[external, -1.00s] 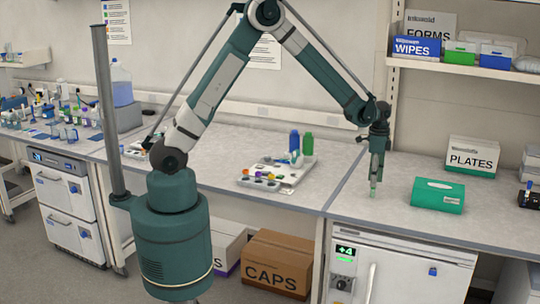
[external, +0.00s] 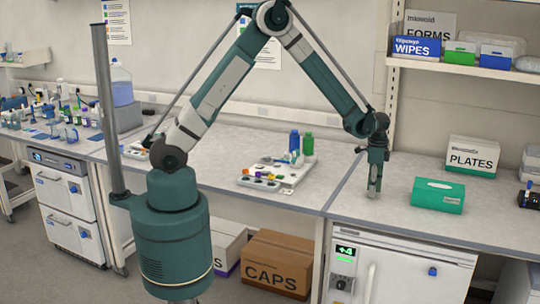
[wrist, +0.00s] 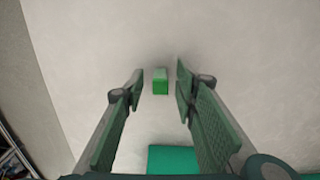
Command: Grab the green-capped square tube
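The green-capped square tube (wrist: 160,81) shows in the wrist view as a small upright block with a bright green top, standing on the pale bench. It lies between my gripper's two fingers near their tips, with a gap on both sides. My gripper (external: 374,190) is open and points straight down, low over the bench near its front edge. It also shows in the wrist view (wrist: 159,88). In the external view the tube cannot be told apart from the fingers.
A green box (external: 437,195) lies on the bench to the right of my gripper; it also shows in the wrist view (wrist: 187,160).

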